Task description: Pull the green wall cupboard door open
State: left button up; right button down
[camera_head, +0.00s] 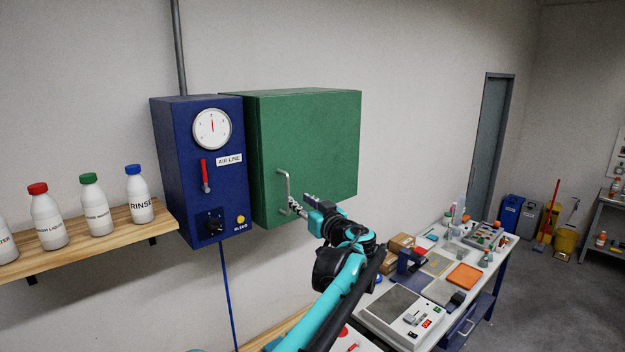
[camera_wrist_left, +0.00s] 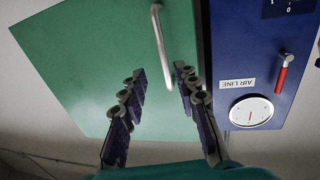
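The green wall cupboard (camera_head: 310,140) hangs on the wall, and its door looks shut. A silver bar handle (camera_head: 283,186) stands upright near the door's left edge. My left gripper (camera_head: 299,207) is in front of the door, by the handle's lower end. In the left wrist view the gripper (camera_wrist_left: 160,88) is open, its fingers spread toward the green door (camera_wrist_left: 90,60). One end of the handle (camera_wrist_left: 161,35) reaches between the fingertips, close to the right-hand finger. I cannot tell whether they touch. My right gripper is not in view.
A blue air line box (camera_head: 180,165) with a gauge and red lever adjoins the cupboard on the left. A wooden shelf (camera_head: 90,232) with several bottles is farther left. Below right, a cluttered workbench (camera_head: 445,330) stands under my arm. Bare wall lies right of the cupboard.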

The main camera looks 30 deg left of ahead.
aim_at(289, 194)
pick_arm(q)
jog(key=p+x, duration=0.1)
jog(key=x, duration=0.5)
jog(key=shift+a+p, duration=0.35)
jog(key=shift+a, duration=0.05)
jog(key=shift+w+a, duration=0.3)
jog(key=shift+a, duration=0.1)
jog(key=shift+s+a, duration=0.1)
jog(key=shift+s, duration=0.05)
grip_shut()
